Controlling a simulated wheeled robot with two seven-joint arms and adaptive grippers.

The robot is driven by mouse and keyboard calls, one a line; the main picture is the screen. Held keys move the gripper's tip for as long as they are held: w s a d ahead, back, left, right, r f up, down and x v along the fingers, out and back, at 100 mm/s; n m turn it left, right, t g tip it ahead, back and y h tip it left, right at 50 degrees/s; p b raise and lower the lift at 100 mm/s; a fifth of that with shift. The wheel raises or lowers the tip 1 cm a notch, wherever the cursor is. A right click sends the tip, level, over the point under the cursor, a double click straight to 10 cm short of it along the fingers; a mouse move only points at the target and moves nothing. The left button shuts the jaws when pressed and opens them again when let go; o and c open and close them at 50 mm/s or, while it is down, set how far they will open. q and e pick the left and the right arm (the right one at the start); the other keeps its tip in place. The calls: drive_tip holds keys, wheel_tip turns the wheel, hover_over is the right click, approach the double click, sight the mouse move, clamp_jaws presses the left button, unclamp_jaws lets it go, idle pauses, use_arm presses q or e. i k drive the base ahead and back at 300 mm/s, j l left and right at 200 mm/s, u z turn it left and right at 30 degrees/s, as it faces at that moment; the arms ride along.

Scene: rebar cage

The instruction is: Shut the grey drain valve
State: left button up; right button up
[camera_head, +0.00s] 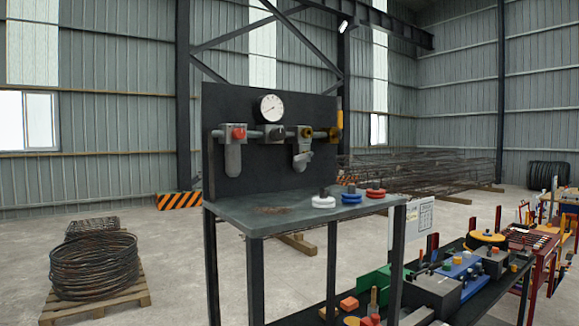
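A dark panel (255,180) stands upright at the back of a grey-topped bench (240,213), with a horizontal row of pipe fittings on it. A light grey fitting (301,158) hangs below the pipe on the right and has a small angled part at its lower end. It looks like the grey drain valve, but its details are too small to tell whether it is open or shut. A grey bowl (233,160) hangs at the left under a red knob (239,133). Neither of my grippers is in view.
A round gauge (271,107) sits above a dark knob (277,133). White (323,201), blue (351,197) and red (376,193) round pieces stand on the bench's right side. A lower cluttered bench (440,290) is at right; a wire coil on a pallet (97,300) is at left.

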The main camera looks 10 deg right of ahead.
sight(306, 154)
drive_tip(key=i+j, duration=0.1)
drive_tip(key=j, duration=0.5)
drive_tip(key=i+j, duration=0.1)
drive_tip(key=j, duration=0.55)
drive_tip(key=i+j+z, duration=0.1)
drive_tip(key=j, duration=0.5)
